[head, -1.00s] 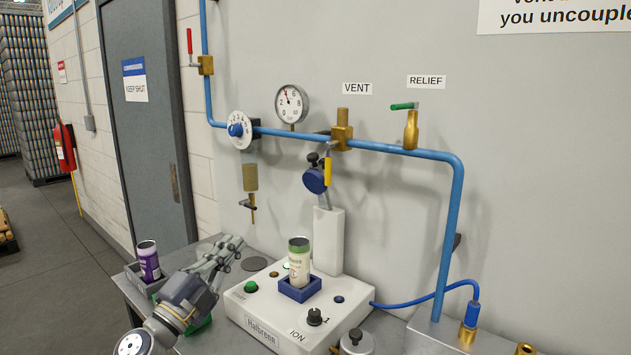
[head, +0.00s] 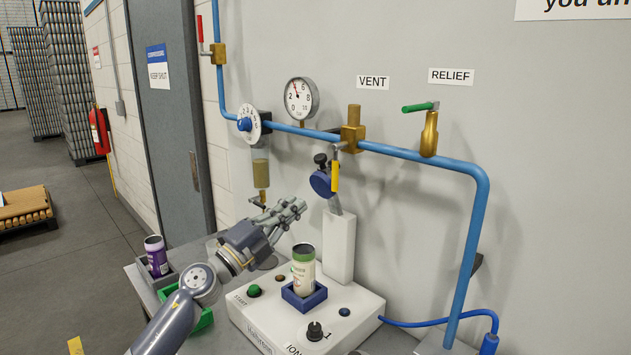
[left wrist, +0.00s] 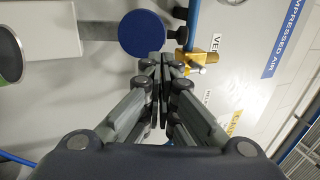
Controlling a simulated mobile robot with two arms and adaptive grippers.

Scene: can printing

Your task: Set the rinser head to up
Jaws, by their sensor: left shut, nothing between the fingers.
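The rinser head (head: 321,183), a round blue piece with black knobs, sits on a bracket atop the white post (head: 339,245) of the rinser. It also shows in the left wrist view as a blue disc (left wrist: 142,33) just beyond my fingertips. Which setting it is in, I cannot tell. My left gripper (head: 302,206) is shut and empty, left of the post and slightly below the head. In the left wrist view its fingers (left wrist: 162,62) are together, their tips overlapping the disc's lower edge; contact is not clear. My right gripper is not in view.
A can (head: 303,272) stands in a blue holder (head: 304,301) on the white base (head: 262,322). The blue air pipe (head: 420,157), gauge (head: 301,98) and yellow vent lever (head: 335,176) are close by. A purple can (head: 156,258) stands at left.

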